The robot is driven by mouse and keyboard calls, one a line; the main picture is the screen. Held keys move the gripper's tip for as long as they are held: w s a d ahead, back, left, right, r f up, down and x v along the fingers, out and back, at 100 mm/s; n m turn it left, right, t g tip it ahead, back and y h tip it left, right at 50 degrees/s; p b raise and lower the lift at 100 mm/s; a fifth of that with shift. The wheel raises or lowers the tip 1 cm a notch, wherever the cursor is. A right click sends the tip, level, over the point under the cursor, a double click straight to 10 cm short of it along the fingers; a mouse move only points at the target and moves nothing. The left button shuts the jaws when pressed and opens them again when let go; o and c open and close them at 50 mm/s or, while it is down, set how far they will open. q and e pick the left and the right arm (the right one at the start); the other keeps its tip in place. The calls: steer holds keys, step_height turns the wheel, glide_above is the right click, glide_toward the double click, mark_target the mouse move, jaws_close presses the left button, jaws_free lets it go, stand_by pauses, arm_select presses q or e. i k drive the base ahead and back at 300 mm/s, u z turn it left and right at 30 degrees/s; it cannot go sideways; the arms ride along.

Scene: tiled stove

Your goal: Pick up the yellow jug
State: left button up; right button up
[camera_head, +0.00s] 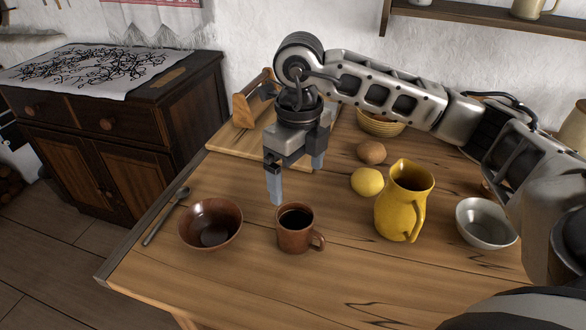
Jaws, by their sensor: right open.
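The yellow jug (398,209) stands upright on the wooden table, right of the middle, with its handle toward the lower right. My right gripper (296,178) comes in from the right on its arm, which passes above and behind the jug. The gripper points down, open, with nothing seen between its fingers. It is to the left of the jug and apart from it, behind the brown mug in the picture. My left gripper is not in view.
Near the jug are a lemon (367,182), a brown egg-like item (371,153) and a metal bowl (486,222). A brown mug (295,232), a wooden bowl (211,225) and a spoon (166,216) are at left. A wicker basket (381,125) and cutting board (228,142) stand behind.

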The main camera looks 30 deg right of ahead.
mark_target(399, 210)
steer(key=k, duration=1)
